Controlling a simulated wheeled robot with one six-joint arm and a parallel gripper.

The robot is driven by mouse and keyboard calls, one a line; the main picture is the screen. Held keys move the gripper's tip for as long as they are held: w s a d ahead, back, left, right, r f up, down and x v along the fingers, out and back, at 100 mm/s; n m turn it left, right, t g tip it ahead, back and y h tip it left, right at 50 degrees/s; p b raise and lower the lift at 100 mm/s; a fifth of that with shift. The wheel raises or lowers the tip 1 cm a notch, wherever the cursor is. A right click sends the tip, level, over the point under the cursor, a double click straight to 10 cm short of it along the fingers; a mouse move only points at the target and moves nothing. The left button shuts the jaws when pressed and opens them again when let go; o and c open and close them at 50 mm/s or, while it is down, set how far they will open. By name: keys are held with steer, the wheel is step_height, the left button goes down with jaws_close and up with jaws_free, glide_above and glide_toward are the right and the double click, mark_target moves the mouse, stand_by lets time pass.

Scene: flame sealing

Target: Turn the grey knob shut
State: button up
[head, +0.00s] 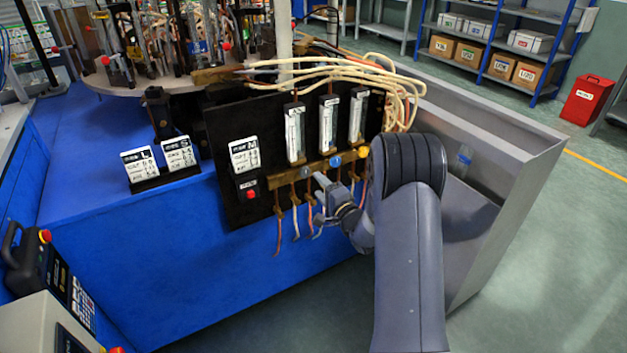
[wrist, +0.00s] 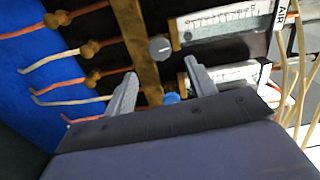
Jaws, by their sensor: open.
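The grey knob (wrist: 159,48) is a small round dial on the brass bar (wrist: 127,20). In the head view the grey knob (head: 305,172) is the leftmost of three, below the left flow tube (head: 294,131). My gripper (wrist: 160,73) is open and empty, its fingers apart on either side of the line to the grey knob, which shows just past the fingertips. I cannot tell the remaining gap in depth. In the head view my gripper (head: 321,190) is just below and right of the grey knob, partly hidden by my arm.
The blue knob (wrist: 171,98) is close between the finger bases in the wrist view. The yellow knob (head: 363,152) is farther right on the bar. Thin hoses (head: 277,235) hang below. Pale tubes (head: 385,85) loop above the black panel (head: 230,120).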

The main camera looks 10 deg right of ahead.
mark_target(307, 173)
steer(key=shift+v, duration=2.3)
steer(key=shift+w, duration=0.15)
steer(key=x, duration=1)
steer(key=shift+w+a, duration=0.1)
steer(key=shift+w, duration=0.2)
